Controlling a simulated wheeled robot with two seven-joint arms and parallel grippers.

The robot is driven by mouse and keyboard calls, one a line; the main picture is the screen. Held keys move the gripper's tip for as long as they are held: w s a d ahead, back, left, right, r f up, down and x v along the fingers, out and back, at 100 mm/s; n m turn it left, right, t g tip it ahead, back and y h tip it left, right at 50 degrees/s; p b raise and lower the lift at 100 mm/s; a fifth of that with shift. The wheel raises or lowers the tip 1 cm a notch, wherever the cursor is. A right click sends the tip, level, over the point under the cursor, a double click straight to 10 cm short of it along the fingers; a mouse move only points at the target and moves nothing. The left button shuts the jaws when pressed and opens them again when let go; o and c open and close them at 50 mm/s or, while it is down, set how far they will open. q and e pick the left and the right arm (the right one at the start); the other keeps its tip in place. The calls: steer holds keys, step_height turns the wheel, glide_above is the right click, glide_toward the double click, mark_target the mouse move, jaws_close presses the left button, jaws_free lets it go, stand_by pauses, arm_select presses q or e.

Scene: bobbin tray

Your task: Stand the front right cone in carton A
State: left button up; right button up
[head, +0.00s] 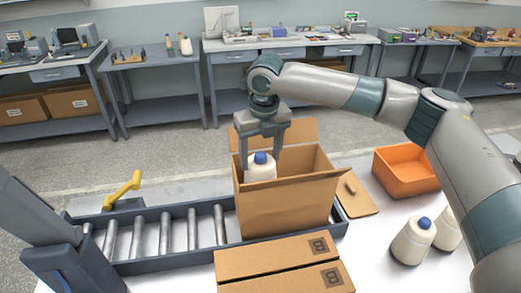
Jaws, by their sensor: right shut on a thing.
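My right gripper (260,164) reaches down from above into an open brown carton (285,207) on the roller track. It is shut on a white cone with a blue tip (262,172). The cone looks upright, with its top showing above the carton's near wall. Its lower part is hidden, so I cannot tell whether it touches the carton floor. No letter shows on the open carton. Two more white cones with blue tips stand on the white table at the right, a nearer one (412,243) and one partly hidden by my right arm (447,232). My left gripper does not show.
A closed carton marked B (270,262) lies in front of the open one. The roller track (165,238) runs left, with a yellow handle (124,190) behind it. A brown flat piece (352,195) and an orange bin (402,178) are at the right. Workbenches line the wall.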

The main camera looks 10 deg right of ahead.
steer(key=shift+f+b, duration=0.6)
steer(key=shift+f, duration=3.7)
steer(key=o, duration=1.8)
steer(key=shift+r+b, duration=0.3)
steer(key=shift+r, duration=0.25)
steer(key=r+b, duration=0.1)
steer(key=r, duration=0.4)
steer(key=s+r+b, duration=0.1)
steer(key=r+b, duration=0.1)
steer(key=r, duration=0.3)
steer(key=s+r+b, duration=0.1)
steer(key=r, duration=0.4)
steer(key=shift+d+r, duration=0.15)
steer(key=shift+d, duration=0.05)
steer(key=shift+r, duration=0.45)
steer(key=shift+s, duration=0.1)
